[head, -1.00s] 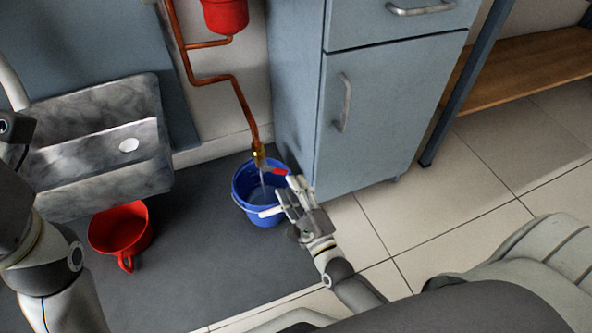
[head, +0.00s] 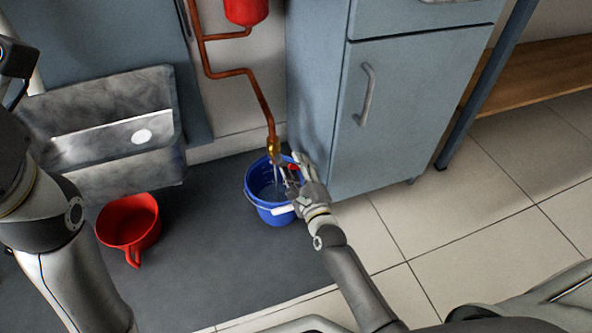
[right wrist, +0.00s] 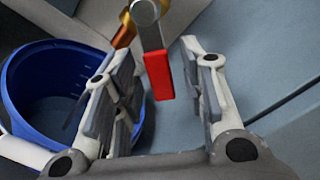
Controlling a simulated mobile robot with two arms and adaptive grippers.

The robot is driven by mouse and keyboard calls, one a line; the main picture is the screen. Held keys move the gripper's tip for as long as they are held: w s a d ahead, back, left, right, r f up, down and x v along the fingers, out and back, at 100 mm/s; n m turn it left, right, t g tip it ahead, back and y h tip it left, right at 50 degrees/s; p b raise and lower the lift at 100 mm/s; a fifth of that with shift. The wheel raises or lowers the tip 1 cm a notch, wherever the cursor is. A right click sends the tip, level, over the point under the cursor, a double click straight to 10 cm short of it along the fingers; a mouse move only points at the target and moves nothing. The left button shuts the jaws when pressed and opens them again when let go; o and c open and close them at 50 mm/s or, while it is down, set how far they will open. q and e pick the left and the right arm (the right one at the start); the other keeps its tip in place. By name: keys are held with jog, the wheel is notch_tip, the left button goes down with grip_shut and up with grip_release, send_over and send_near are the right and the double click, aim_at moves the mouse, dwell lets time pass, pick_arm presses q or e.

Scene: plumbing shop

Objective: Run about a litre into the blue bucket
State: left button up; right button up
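The blue bucket (head: 262,206) stands on the dark mat under the brass tap (head: 273,147). A thin stream of water runs from the tap into it, and water shows inside. The level is hard to judge. My right gripper (head: 291,182) is at the bucket's right side, by the tap's red lever (head: 294,168). In the right wrist view the gripper (right wrist: 160,75) is open, with the red lever (right wrist: 158,75) between its fingers and gaps showing on both sides. The bucket (right wrist: 50,58) also shows there at left, partly behind a finger. My left gripper is out of view.
A blue-grey cabinet (head: 410,120) stands close right of the tap. Copper pipe (head: 240,72) runs down to it. Tiled floor (head: 480,215) is clear at right.

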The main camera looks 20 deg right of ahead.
jog(key=shift+w, duration=0.2)
jog(key=shift+c, duration=0.2)
grip_shut()
